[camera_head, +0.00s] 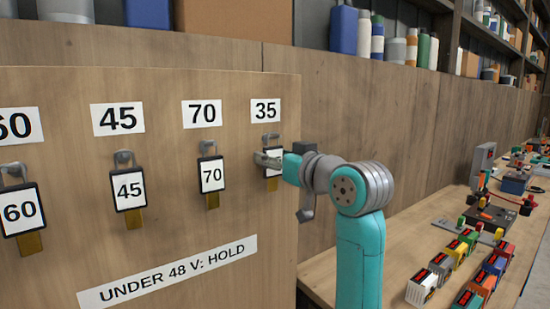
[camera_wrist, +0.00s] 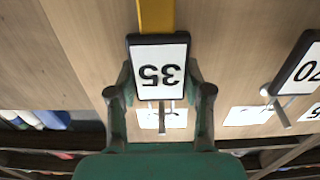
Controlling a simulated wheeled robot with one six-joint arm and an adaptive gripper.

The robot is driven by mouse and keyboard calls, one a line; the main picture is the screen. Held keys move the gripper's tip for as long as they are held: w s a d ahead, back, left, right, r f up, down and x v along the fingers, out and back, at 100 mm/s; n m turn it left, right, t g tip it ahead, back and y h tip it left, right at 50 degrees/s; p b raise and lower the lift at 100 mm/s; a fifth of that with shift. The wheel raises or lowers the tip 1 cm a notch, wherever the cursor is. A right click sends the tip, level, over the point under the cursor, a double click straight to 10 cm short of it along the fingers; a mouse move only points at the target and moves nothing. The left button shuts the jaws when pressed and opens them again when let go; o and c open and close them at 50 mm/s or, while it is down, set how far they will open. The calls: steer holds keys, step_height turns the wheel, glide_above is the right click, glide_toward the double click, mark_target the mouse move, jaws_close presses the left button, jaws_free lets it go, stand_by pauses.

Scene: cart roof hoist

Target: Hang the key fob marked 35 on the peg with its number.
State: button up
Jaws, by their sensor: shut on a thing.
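The key fob marked 35 (camera_head: 272,161) is a white tag with a black frame and a brass strip below it. It hangs upright close against the board, under the 35 label (camera_head: 265,110). My gripper (camera_head: 266,160) is shut on it from the front, with one finger on each side in the wrist view (camera_wrist: 160,72), where the fob (camera_wrist: 158,68) shows upside down. The grey peg (camera_head: 270,138) for 35 is right at the fob's top. I cannot tell whether the fob's loop is around the peg.
The board (camera_head: 180,180) also bears fobs 70 (camera_head: 211,175), 45 (camera_head: 129,189) and 60 (camera_head: 20,211) on pegs under their matching labels. A strip reading UNDER 48 V: HOLD (camera_head: 170,271) is below. A bench (camera_head: 395,235) with small coloured parts is at right.

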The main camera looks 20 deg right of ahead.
stand_by(0.4)
steer(key=o, duration=1.4)
steer(key=shift+c, duration=0.2)
steer(key=v, duration=1.2)
steer(key=shift+s, duration=0.15)
